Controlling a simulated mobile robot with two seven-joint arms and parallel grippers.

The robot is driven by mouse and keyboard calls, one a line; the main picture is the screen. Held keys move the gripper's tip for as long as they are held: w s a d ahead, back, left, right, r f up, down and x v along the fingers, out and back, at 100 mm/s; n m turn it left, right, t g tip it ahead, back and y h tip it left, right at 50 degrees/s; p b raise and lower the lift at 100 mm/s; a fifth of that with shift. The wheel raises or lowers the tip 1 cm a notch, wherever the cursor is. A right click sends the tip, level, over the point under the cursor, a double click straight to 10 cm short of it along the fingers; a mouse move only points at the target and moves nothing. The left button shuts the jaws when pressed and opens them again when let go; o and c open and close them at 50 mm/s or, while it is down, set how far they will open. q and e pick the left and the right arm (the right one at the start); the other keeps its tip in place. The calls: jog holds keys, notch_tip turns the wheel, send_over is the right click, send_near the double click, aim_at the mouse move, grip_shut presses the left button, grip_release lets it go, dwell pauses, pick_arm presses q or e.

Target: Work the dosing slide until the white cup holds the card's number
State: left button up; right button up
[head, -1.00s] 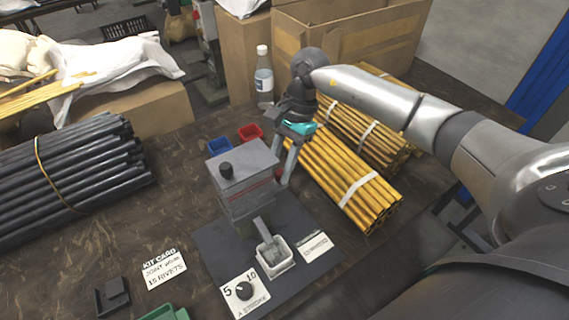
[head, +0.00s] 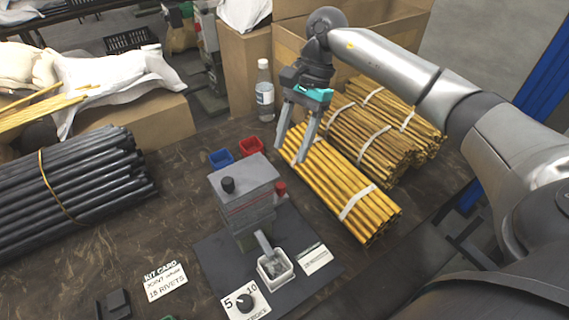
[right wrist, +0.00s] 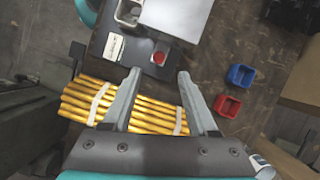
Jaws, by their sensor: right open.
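The grey dosing press (head: 245,200) stands on a dark plate, with a red knob (head: 281,188) on its right side; the knob also shows in the right wrist view (right wrist: 158,58). The white cup (head: 275,268) sits under the chute; something grey shows inside, too small to count. The kit card (head: 165,281) reads 15 rivets. A dial (head: 244,301) is marked 5 and 10. My right gripper (head: 291,152) is open and empty, above and behind the knob, apart from it. My left gripper is not in view.
A blue bin (head: 221,158) and a red bin (head: 250,146) stand behind the press. Yellow rod bundles (head: 345,190) lie to its right, with a bottle (head: 264,90) behind. Black rods (head: 70,185) lie at left. Bare table lies between the black rods and the press.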

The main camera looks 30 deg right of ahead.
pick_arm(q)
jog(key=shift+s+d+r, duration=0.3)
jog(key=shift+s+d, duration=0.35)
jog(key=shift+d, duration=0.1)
pick_arm(e)
jog(key=v, duration=0.5)
jog(key=shift+d+r, duration=0.1)
jog(key=shift+r, duration=0.3)
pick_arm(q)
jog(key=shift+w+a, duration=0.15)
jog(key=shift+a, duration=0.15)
